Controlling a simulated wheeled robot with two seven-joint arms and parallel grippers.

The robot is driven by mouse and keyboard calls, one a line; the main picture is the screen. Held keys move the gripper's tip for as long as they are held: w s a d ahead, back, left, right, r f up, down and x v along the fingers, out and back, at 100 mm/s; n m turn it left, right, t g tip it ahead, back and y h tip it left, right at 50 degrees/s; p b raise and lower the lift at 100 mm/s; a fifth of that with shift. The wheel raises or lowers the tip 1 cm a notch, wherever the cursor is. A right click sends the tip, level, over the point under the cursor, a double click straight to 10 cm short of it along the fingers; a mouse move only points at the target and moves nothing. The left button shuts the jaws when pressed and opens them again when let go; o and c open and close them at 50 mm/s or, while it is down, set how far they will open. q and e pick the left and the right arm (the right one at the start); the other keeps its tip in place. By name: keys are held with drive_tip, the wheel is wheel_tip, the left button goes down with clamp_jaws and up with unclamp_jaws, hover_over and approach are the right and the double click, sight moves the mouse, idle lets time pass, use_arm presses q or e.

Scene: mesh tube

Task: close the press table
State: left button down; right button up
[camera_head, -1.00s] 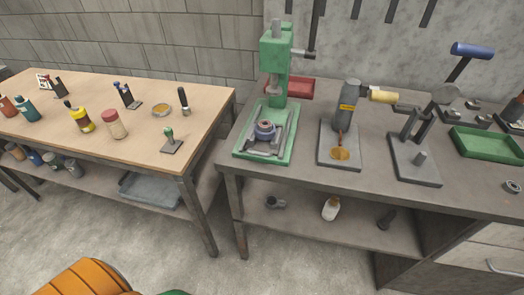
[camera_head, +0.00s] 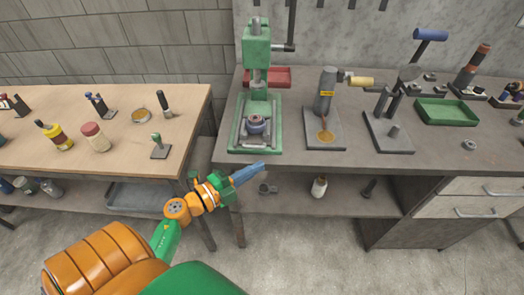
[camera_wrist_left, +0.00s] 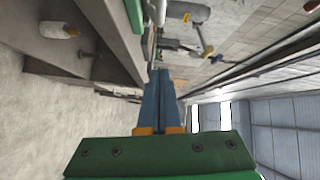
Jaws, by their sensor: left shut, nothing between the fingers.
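The green press (camera_head: 257,62) stands on the grey metal workbench, with its green base (camera_head: 240,137) near the bench's front edge. A round metal piece (camera_head: 257,124) sits on the grey fixture on that base, below the press column. A dark lever (camera_head: 282,47) sticks out to the right of the press head. My left gripper (camera_head: 262,166) is shut and empty, in front of the bench's front edge and just below the press base in the head view. Its blue fingers (camera_wrist_left: 161,98) lie together in the left wrist view. My right gripper is not in view.
A hand-lever tool with a yellow handle (camera_head: 360,82) and a blue-handled lever tool (camera_head: 430,34) stand right of the press. A wooden table (camera_head: 60,105) with bottles is at left.

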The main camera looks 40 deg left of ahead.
sight(260, 143)
use_arm(q)
drive_tip(key=w, duration=0.2)
drive_tip(key=w+a, duration=0.1)
drive_tip(key=w+a+f, duration=0.1)
drive_tip(key=w, duration=0.1)
drive_tip(key=shift+w+a, duration=0.15)
drive_tip(key=shift+w, duration=0.2)
drive_tip(key=shift+w+a+f+b, duration=0.15)
drive_tip(key=shift+w+b, duration=0.15)
drive_tip(key=shift+b, duration=0.25)
drive_tip(key=w+a+b, duration=0.1)
drive_tip(key=w, duration=0.2)
drive_tip(key=shift+a+b, duration=0.35)
drive_tip(key=shift+a, duration=0.05)
drive_tip(key=shift+w, duration=0.1)
drive_tip(key=shift+a, duration=0.1)
drive_tip(key=shift+r, duration=0.2)
